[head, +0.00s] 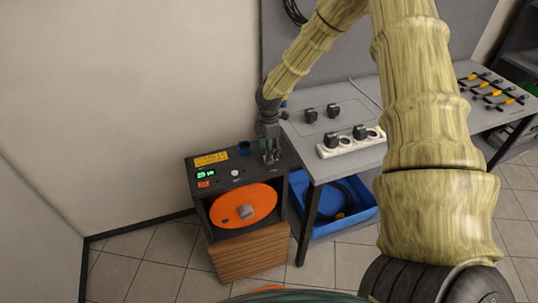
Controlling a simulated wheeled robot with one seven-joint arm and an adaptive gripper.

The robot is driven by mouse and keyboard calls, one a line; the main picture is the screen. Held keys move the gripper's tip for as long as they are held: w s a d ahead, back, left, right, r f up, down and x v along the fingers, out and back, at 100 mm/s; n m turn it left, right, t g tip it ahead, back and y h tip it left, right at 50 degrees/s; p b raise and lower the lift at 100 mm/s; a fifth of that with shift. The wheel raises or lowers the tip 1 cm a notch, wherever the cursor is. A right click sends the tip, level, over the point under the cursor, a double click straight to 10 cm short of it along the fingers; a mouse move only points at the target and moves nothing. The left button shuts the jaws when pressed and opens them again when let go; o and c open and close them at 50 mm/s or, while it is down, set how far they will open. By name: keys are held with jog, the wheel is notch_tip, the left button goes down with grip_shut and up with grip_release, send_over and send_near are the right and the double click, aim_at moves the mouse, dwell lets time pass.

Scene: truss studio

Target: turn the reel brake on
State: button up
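The reel unit is a black box (200,211) with an orange reel (229,208) in its open front, on a wooden block. I cannot tell which control is the brake. My gripper (270,158) points down at the right end of the panel, close to or touching it. Its fingers are too small to read as open or shut, and they hide what lies beneath.
A grey table (300,140) stands right of the unit, with a white power strip (350,144) and black plugs (333,110) on it. A blue bin (322,228) with a cable sits below. The wall is close on the left; tiled floor is clear in front.

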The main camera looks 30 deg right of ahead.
jog(key=shift+f+p, duration=0.6)
jog(key=shift+f, duration=1.55)
jog(key=c, duration=1)
